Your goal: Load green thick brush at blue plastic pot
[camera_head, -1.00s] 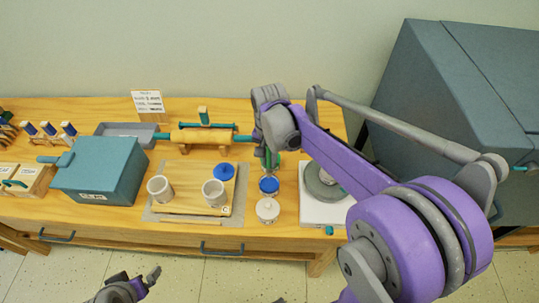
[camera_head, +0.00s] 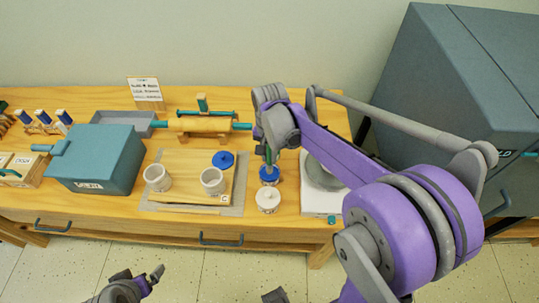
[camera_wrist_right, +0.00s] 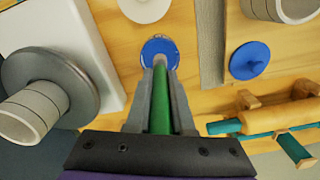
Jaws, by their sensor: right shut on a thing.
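My right gripper (camera_head: 268,152) is shut on the green thick brush, whose green handle (camera_wrist_right: 160,110) shows between the fingers in the right wrist view. The handle points down at the open blue plastic pot (camera_head: 269,176), which also shows in the right wrist view (camera_wrist_right: 158,46). The brush's lower end lies at the pot's mouth; I cannot tell how deep it reaches or whether it touches the paint. My left gripper (camera_head: 140,279) is open and empty at the bottom of the head view, in front of the table.
A white pot (camera_head: 268,203) stands just in front of the blue pot. A blue lid (camera_head: 223,160) and two pale cups (camera_head: 158,178) are on the board to the left. A grey wheel (camera_head: 320,176) stands close on the right. A teal box (camera_head: 100,160) is farther left.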

